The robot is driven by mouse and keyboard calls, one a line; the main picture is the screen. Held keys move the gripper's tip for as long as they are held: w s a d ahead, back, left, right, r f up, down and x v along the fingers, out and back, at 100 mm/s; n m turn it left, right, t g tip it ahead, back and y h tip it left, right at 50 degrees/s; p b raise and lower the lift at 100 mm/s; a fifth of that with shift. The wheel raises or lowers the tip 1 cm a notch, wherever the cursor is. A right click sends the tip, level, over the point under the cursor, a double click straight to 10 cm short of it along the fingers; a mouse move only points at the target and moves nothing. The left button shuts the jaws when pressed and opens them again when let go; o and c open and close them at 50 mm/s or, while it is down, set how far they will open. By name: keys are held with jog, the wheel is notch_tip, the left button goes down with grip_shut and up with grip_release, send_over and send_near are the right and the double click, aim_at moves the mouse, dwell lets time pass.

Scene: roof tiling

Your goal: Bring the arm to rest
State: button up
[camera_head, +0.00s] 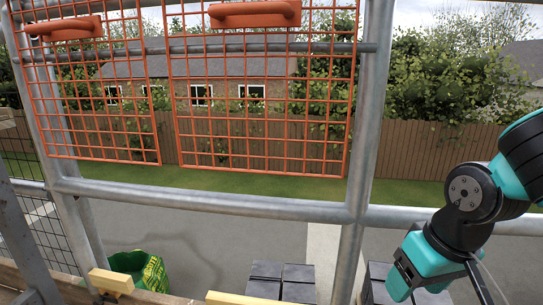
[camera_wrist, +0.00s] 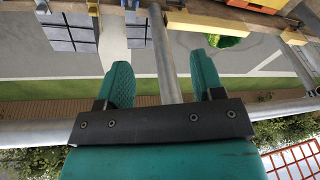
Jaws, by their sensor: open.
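My gripper (camera_wrist: 162,70) shows in the wrist view with its two teal fingers spread wide apart and nothing held between them. A grey scaffold pole shows beyond the gap between the fingers; I cannot tell how far off it is. In the head view, my teal and black arm (camera_head: 470,195) is bent at the right side, in front of the scaffold rail. The fingertips are not clear in that view.
A scaffold upright (camera_head: 370,110) stands left of my arm. Below are a green bag (camera_head: 153,270), dark stacked tiles (camera_head: 282,278) and timber pieces (camera_head: 112,280). A wooden fence (camera_head: 420,150) stands beyond.

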jog(key=s+a+r+n+g+y+p, duration=0.2)
jog(key=s+a+r+n+y+p, duration=0.3)
jog(key=s+a+r, duration=0.6)
notch_tip(320, 180, up, 37)
jog(key=w+d+h+p, duration=0.1)
jog(key=w+h+p, duration=0.1)
jog(key=p, duration=3.4)
jog(key=shift+d, duration=0.3)
